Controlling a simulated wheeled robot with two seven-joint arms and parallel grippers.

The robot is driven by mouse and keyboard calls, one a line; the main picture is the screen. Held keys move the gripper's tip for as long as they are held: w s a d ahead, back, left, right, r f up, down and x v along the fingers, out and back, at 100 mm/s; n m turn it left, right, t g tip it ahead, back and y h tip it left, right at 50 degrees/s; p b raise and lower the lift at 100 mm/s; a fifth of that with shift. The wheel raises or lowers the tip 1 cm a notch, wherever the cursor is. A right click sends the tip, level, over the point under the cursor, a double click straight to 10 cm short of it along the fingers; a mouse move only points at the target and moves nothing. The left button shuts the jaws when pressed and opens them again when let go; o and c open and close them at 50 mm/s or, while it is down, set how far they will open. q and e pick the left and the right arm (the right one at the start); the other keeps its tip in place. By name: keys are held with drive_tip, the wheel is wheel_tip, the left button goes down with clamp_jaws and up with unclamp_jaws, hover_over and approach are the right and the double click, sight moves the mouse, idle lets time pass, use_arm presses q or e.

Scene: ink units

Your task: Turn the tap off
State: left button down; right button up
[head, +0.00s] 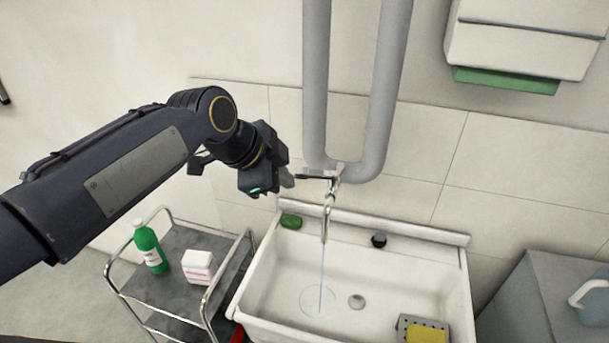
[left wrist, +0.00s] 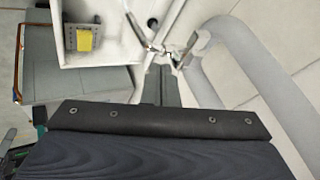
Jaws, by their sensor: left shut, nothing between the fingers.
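The chrome tap (head: 329,207) stands at the back of the white sink (head: 258,290). A thin stream of water (head: 321,272) runs from its spout into the basin. My right gripper is not in view.
Grey pipes (head: 315,85) come down the wall behind the tap. A yellow sponge (head: 427,334) is at front right. A trolley (head: 180,285) with a green bottle (head: 149,247) stands left.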

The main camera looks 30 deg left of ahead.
sight(306, 174)
use_arm(q)
drive_tip(key=w+f, duration=0.1)
drive_tip(key=w, duration=0.1)
drive_tip(key=w+f+p, duration=0.1)
drive_tip(key=w+f, duration=0.1)
drive_tip(key=w+f+p, duration=0.1)
drive_tip(key=w, duration=0.2)
drive_tip(key=shift+a+f, duration=0.15)
drive_tip(key=shift+f, duration=0.15)
drive_tip(key=shift+w+a+f+b, duration=0.2)
drive_tip(key=shift+w+a+b, duration=0.3)
drive_tip(key=shift+w+b, duration=0.35)
drive_tip(key=shift+s+a+r, duration=0.1)
drive_tip(key=shift+s+r, duration=0.05)
drive_tip(key=shift+r, duration=0.15)
drive_tip(key=shift+a, duration=0.1)
